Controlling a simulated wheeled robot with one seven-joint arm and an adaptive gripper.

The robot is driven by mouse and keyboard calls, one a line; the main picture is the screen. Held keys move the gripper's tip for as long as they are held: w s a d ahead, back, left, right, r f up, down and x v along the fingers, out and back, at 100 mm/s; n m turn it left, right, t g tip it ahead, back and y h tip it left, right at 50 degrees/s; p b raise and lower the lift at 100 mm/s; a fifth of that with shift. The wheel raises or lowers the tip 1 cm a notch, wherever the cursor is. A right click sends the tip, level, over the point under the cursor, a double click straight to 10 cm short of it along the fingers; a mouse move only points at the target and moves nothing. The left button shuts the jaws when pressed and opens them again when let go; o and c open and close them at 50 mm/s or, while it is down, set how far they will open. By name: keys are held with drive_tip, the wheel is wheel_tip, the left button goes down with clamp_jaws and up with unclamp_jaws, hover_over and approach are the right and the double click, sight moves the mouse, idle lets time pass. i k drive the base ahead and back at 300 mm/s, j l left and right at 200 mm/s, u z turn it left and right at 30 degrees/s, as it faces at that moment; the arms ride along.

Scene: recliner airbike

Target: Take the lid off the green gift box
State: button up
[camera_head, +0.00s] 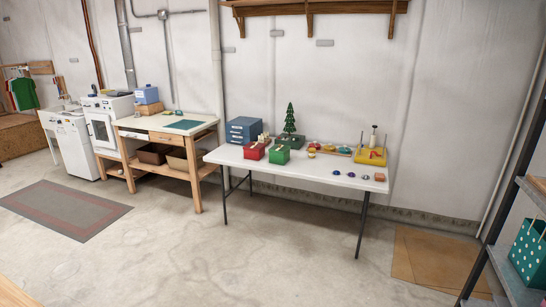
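A small green box (279,156), which looks like the green gift box, stands on the white folding table (225,155) near its front edge, left of the middle. Pale detail shows on its top. It is too small to tell the lid from the body. A red box (253,152) stands just to its left. A darker green box-like base (293,142) stands behind it under a small green tree (290,118). My gripper is not in view. The table is some distance away across the floor.
Blue drawers (242,130), a yellow item (371,156) and several small things share the table. A wooden workbench (196,140) stands left of it. A metal shelf (505,270) with a dotted teal bag (529,250) stands at right. The concrete floor before the table is clear.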

sight(278, 148)
drive_tip(key=i+z, duration=0.1)
drive_tip(key=i, duration=2.2)
drive_tip(key=i+z, duration=0.1)
drive_tip(key=i, duration=0.45)
drive_tip(key=i+j+z, duration=0.1)
drive_tip(key=i, duration=0.4)
drive_tip(key=i+j+z, duration=0.15)
drive_tip(key=i, duration=0.4)
drive_tip(key=i+j+z, duration=0.1)
drive_tip(key=i+j, duration=0.15)
drive_tip(key=i, duration=0.25)
drive_tip(key=i+j+z, duration=0.1)
drive_tip(key=i+j, duration=0.15)
drive_tip(key=i, duration=0.25)
